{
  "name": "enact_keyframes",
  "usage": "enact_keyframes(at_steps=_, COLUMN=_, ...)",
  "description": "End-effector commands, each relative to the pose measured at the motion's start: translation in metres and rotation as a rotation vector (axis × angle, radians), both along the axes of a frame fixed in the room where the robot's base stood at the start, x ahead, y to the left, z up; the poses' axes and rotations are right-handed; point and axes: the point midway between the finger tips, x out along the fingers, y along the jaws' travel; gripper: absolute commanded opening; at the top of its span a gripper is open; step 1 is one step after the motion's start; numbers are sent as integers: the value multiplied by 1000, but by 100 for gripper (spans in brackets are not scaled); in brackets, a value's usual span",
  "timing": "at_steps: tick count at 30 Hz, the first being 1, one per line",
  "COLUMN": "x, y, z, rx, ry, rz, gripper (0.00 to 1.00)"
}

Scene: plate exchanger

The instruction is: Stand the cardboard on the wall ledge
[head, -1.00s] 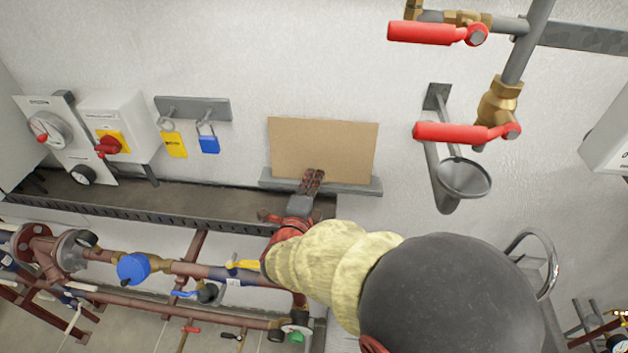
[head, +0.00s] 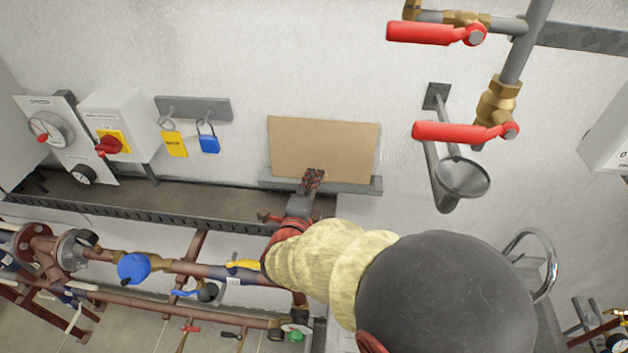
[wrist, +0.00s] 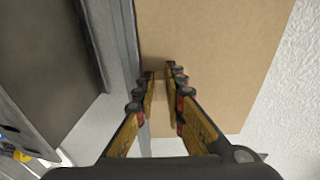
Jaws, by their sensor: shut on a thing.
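The cardboard (head: 323,145) is a flat tan sheet. It stands upright against the white wall, with its lower edge at the grey wall ledge (head: 366,187). My gripper (head: 314,176) is at the lower middle of the sheet, just over the ledge's front edge, and is shut on the cardboard. In the wrist view my two fingers (wrist: 161,78) reach in with a narrow gap between them, and the cardboard (wrist: 215,50) fills the area behind. The ledge (wrist: 122,40) runs along the left of it. I cannot tell whether the bottom edge fully touches the ledge.
A hook rack (head: 193,108) with a yellow tag and a blue padlock (head: 208,144) hangs to the left. A grey funnel (head: 462,178) and red-handled valves (head: 464,132) are on the right. Pipes (head: 215,271) run below my arm. The wall around the cardboard is bare.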

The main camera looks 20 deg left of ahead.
Motion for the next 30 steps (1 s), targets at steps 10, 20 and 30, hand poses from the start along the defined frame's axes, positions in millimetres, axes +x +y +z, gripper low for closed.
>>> enact_keyframes(at_steps=10, x=-2, y=-3, z=-12, rx=-14, ry=17, rz=0, gripper=24)
enact_keyframes(at_steps=20, x=-2, y=-2, z=-10, rx=-12, ry=14, rz=0, gripper=33)
enact_keyframes(at_steps=30, x=-13, y=-3, z=-4, rx=-7, ry=9, rz=3, gripper=33)
